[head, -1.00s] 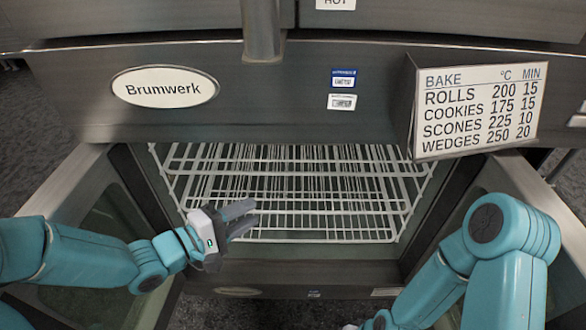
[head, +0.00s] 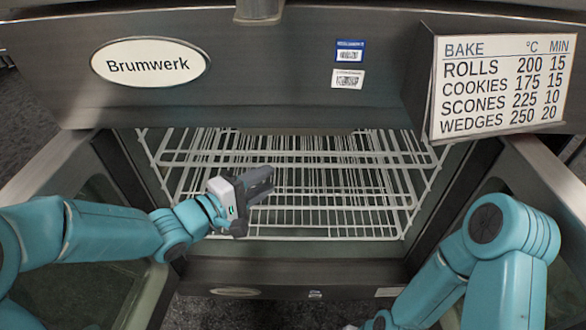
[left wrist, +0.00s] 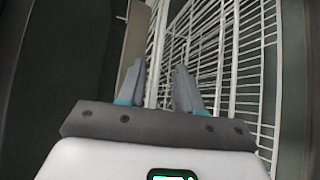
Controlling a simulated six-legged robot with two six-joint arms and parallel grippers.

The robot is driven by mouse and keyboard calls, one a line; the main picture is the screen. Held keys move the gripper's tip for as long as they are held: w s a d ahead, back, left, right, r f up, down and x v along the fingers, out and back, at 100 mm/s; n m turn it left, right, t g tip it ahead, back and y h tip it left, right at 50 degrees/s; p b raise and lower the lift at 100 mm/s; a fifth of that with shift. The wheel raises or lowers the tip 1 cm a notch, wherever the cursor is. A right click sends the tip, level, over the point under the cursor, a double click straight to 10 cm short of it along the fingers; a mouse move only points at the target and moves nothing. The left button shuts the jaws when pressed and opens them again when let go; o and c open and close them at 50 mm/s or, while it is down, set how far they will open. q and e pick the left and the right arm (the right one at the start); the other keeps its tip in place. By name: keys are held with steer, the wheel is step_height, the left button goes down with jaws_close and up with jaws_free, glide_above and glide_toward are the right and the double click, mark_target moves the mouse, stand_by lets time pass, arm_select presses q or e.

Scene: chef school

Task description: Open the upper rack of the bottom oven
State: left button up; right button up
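The bottom oven stands open, with a door (head: 85,235) swung out at the left and another (head: 530,170) at the right. The upper rack (head: 300,160), of white wire, lies inside below the front panel. More white wire rack (head: 330,237) shows lower down. My left gripper (head: 268,184) is in front of the racks, left of the middle, and hides part of them. In the left wrist view its two fingers (left wrist: 160,78) are apart, with rack wires (left wrist: 225,60) beyond them. I cannot tell whether they touch a wire. My right arm enters at the lower right; its gripper fingers are out of view.
The oven's front panel (head: 260,70) overhangs the opening and bears a Brumwerk plate (head: 150,63). A baking-times sign (head: 500,85) juts out at the upper right. The open doors bound the space at both sides.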

mark_target(290, 166)
arm_select(q)
steer(key=b+x, duration=0.2)
steer(key=x, duration=0.7)
jaws_close()
